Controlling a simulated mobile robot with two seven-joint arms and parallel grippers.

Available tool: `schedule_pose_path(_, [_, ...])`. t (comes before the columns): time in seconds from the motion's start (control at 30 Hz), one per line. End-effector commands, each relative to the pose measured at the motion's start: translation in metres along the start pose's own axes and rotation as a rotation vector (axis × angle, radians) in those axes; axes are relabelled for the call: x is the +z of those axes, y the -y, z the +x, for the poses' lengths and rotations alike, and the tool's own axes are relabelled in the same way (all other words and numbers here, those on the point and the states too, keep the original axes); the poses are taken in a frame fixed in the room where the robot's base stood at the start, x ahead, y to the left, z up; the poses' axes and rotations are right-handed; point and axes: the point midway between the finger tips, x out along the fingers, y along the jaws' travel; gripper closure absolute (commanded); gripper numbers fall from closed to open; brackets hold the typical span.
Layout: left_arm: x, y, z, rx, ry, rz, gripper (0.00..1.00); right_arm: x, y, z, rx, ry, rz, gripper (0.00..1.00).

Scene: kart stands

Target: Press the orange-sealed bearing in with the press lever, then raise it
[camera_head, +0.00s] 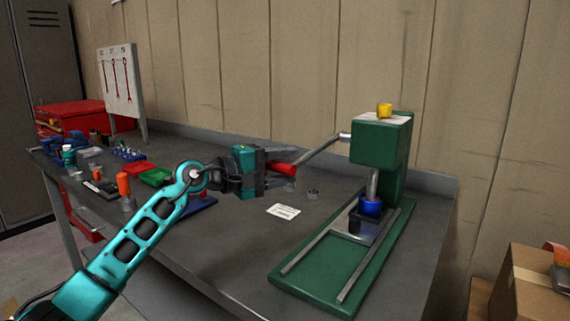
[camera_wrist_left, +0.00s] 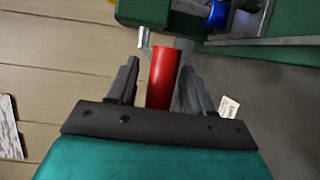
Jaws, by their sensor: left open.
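The green press (camera_head: 380,143) stands on the right of the bench. Its lever (camera_head: 318,150) slopes down to the left from the press head and ends in a red grip (camera_head: 284,168). My left gripper (camera_head: 280,163) is open at the grip. In the left wrist view the red grip (camera_wrist_left: 163,80) lies between the two fingers (camera_wrist_left: 160,70), with gaps on both sides. A blue part (camera_head: 371,205) sits under the ram (camera_head: 372,184), on a dark block; it also shows in the left wrist view (camera_wrist_left: 217,14). I cannot make out an orange seal. My right gripper is out of view.
A yellow part (camera_head: 384,109) sits on top of the press. Several small parts and a green tray (camera_head: 155,177) crowd the bench's left side.

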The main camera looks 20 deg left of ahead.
Motion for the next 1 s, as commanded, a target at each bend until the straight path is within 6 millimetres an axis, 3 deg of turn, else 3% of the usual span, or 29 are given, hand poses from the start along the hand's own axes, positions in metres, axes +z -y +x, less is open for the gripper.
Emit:
schedule_pose_path(0.33, [0.0003,-0.0003,0.0046,0.001,0.000,0.001,0.49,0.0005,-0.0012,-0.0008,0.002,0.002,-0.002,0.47])
schedule_pose_path(0.87, [0.0002,0.0001,0.0042,0.000,0.000,0.000,0.99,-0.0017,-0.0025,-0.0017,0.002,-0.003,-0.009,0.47])
schedule_pose_path(1.0, [0.0001,0.0004,0.0042,-0.001,0.000,0.000,1.00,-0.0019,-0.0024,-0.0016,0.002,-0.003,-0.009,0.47])
